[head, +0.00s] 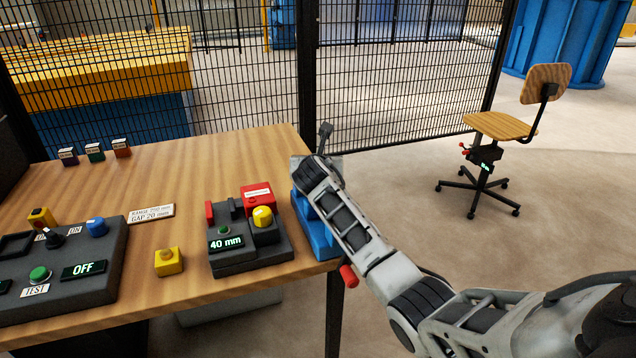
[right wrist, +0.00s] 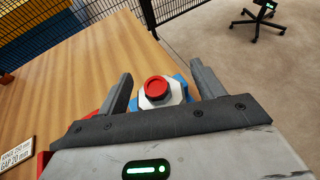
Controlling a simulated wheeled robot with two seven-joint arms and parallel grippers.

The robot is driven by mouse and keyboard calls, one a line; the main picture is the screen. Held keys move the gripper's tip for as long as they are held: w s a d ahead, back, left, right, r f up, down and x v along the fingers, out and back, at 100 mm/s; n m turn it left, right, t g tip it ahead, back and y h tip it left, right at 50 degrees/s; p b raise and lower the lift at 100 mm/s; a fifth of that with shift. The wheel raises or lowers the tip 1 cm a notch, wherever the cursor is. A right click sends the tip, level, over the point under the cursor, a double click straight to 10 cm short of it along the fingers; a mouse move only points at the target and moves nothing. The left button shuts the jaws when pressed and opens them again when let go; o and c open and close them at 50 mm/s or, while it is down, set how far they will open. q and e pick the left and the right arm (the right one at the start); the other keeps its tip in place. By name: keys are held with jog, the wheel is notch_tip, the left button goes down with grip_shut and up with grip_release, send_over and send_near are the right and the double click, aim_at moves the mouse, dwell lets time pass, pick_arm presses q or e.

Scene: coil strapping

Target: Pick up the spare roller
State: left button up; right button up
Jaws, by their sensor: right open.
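What looks like the spare roller (right wrist: 158,88) shows in the right wrist view as a pale, faceted piece with a round red end. It sits against blue parts at the table's right edge. My right gripper (right wrist: 160,80) is open, with one finger on each side of the red end in that view. I cannot tell whether the fingers touch it. In the head view a blue holder (head: 316,235) stands at the table's right edge, and my right arm hides most of what is there. My left gripper is not in view.
On the wooden table (head: 185,165) are a dark box reading 40 mm (head: 240,262), a yellow button box (head: 168,262), a control panel (head: 105,285) and small labelled blocks. A red cylinder (head: 348,275) shows below my arm. A mesh fence (head: 400,100) stands behind; a chair (head: 500,125) is at right.

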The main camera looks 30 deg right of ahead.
jog(key=c, duration=1.2)
jog(key=shift+r, duration=0.15)
jog(key=shift+c, duration=1.2)
